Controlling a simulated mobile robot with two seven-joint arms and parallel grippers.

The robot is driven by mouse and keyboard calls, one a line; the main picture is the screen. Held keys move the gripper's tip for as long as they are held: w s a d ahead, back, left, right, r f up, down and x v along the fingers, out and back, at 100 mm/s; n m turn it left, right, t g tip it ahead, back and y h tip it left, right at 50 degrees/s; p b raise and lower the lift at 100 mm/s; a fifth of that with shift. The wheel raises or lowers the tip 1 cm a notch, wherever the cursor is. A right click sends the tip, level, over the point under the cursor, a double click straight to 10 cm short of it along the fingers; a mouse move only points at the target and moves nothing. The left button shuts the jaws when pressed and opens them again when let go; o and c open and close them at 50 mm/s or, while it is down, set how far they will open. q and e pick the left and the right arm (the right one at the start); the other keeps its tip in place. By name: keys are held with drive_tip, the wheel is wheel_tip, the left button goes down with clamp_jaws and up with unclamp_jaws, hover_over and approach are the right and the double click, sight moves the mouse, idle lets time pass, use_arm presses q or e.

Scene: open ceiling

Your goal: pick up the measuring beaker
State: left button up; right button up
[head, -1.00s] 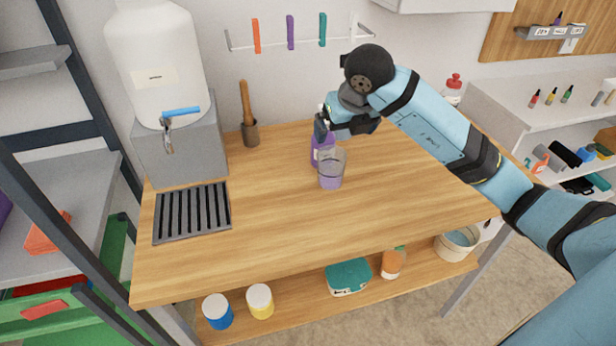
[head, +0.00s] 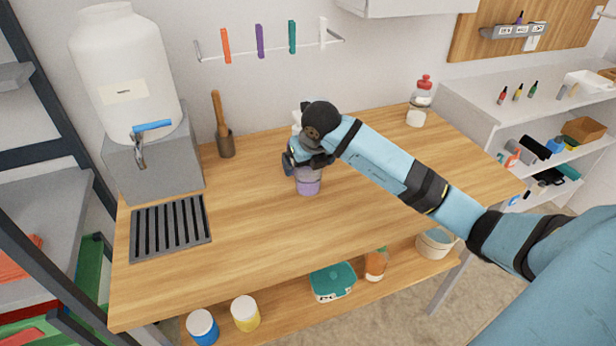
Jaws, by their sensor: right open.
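The measuring beaker (head: 308,185) is a small clear cup with purple in its lower part. It stands upright on the wooden table (head: 250,225), near the middle. My right gripper (head: 305,167) is open, at the beaker's upper part, and covers its rim. I cannot tell whether the fingers are around the beaker or just in front of or above it. A bottle with a white top (head: 297,120) stands behind the beaker, mostly hidden by my right gripper. My left gripper is not in view.
A large white jug (head: 125,75) with a blue-handled tap stands on a grey block at the left, by a black grate (head: 170,228). A wooden-handled tool (head: 222,130) stands at the back. A red-capped bottle (head: 421,100) is at the back right. The table front is clear.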

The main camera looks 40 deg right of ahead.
drive_tip(key=shift+f, duration=0.15)
drive_tip(key=c, duration=1)
drive_tip(key=shift+o, duration=0.2)
drive_tip(key=shift+d+r, duration=0.15)
drive_tip(key=shift+r, duration=0.1)
